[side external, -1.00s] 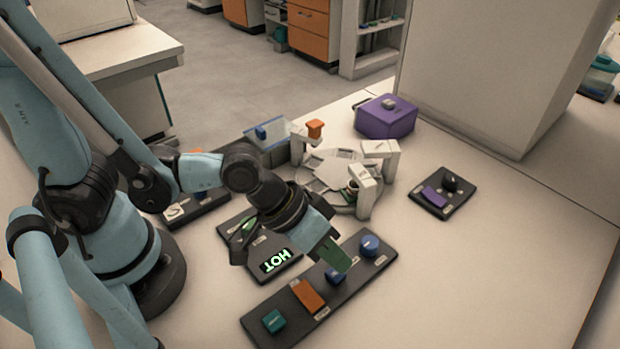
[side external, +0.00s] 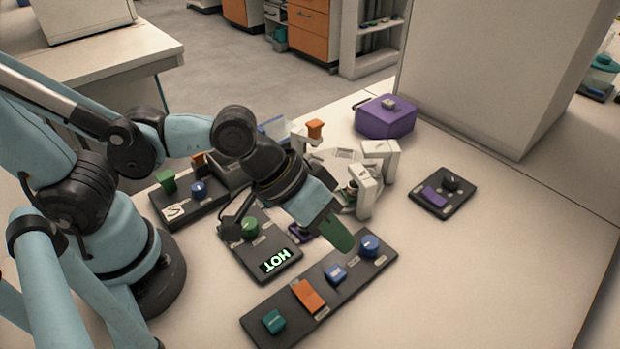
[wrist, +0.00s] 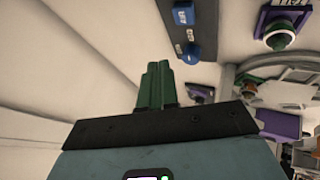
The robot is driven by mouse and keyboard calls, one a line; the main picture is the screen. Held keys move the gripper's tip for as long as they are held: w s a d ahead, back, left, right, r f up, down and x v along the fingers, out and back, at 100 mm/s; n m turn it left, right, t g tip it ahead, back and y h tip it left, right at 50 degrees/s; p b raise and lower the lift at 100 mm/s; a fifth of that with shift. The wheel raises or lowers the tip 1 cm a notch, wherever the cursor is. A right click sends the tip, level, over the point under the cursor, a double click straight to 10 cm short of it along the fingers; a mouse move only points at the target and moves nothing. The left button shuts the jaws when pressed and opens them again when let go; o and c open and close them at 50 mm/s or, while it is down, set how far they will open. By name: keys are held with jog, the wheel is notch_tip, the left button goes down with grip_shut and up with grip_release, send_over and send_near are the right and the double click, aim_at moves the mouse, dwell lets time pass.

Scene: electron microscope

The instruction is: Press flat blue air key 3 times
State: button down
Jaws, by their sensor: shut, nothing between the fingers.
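The flat blue key (side external: 335,273) sits on a long dark strip (side external: 290,325), between an orange key (side external: 308,296) and a round blue knob (side external: 370,245). In the wrist view the blue key (wrist: 184,15) is at the top edge and the round knob (wrist: 190,54) is below it. My gripper (side external: 343,246) is shut and empty, with green fingers. Its tip hangs above and behind the strip in the side view, apart from the key. The wrist view shows the closed fingers (wrist: 157,80) side by side, left of the knob.
A teal key (side external: 273,321) is at the strip's near end. A panel with a lit HOT display (side external: 276,260) and green knob (side external: 250,226) stands beside the strip. A white-armed stage (side external: 366,190) is behind my gripper. Free table lies to the right.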

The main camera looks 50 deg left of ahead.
notch_tip(320, 180, up, 7)
jog(key=g+y, duration=0.5)
send_over(336, 271)
jog(key=shift+s+r+n+y, duration=0.1)
jog(key=shift+r+n+y, duration=0.2)
jog(key=shift+n, duration=0.2)
notch_tip(336, 271, down, 14)
dwell(0.6)
jog(key=shift+f, duration=0.1)
jog(key=shift+f, duration=0.95)
jog(key=shift+r, duration=0.1)
